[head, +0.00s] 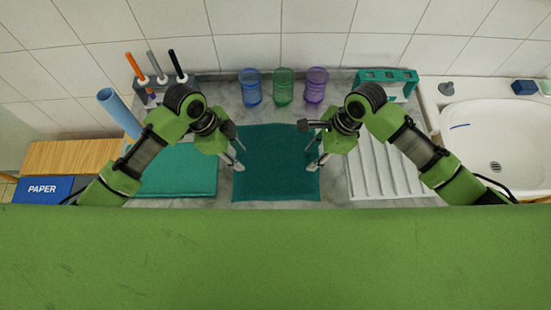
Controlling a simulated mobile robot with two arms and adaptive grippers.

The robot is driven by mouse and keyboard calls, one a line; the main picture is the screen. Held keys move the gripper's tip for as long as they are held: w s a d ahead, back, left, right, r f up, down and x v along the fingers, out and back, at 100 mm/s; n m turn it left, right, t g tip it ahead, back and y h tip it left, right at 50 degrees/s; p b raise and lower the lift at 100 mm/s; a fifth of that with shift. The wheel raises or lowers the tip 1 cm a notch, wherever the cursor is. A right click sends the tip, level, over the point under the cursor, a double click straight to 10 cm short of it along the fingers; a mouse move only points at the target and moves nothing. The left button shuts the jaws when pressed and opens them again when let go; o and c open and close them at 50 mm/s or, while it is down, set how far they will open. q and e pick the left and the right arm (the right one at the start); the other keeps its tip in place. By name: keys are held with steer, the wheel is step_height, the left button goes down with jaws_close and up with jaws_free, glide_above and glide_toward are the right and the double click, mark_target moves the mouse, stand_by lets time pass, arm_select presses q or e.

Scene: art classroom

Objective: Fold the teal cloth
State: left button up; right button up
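The teal cloth (276,165) lies spread flat as a near rectangle on the grey marbled counter, in the middle of the head view. My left gripper (237,154) is at the cloth's left edge, with its fingers apart. My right gripper (313,156) is at the cloth's right edge, also with its fingers apart. Both fingertip pairs point inward and down. I cannot tell whether they touch the cloth. No part of the cloth looks lifted.
A green mat (180,172) lies left of the cloth and a white ribbed rack (384,172) lies right. Blue (251,88), green (283,88) and purple (316,87) cups stand behind. A sink (495,135) is far right. A blue roll (119,112) leans at left.

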arm_select(q)
steer(key=shift+f, duration=0.2)
arm_select(e)
steer(key=shift+f, duration=0.15)
arm_select(q)
steer(key=shift+s+f, duration=0.1)
jaws_close()
arm_select(e)
steer(key=shift+s+f, duration=0.1)
jaws_close()
